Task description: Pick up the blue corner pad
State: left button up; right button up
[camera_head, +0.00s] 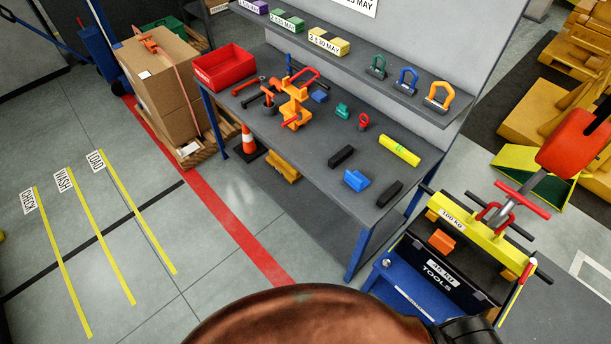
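A blue L-shaped block, which looks like the blue corner pad (356,181), lies on the grey workbench (310,172) near its front right end. It sits between two black bars (341,156) (389,194) and touches neither as far as I can see. A smaller blue piece (320,96) lies farther back, beside an orange tool. Neither of my grippers shows in the head view, so nothing is seen near the pad.
A yellow bar (400,150) and a green piece (342,111) share the bench. A red bin (224,67) stands at its left end. A blue cart (410,300) with a yellow beam (480,228) stands right. A red hook block (574,143) hangs there.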

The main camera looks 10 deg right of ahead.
aim_at(358, 181)
jog(key=u, duration=0.9)
jog(key=i, duration=1.7)
jog(key=z, duration=3.65)
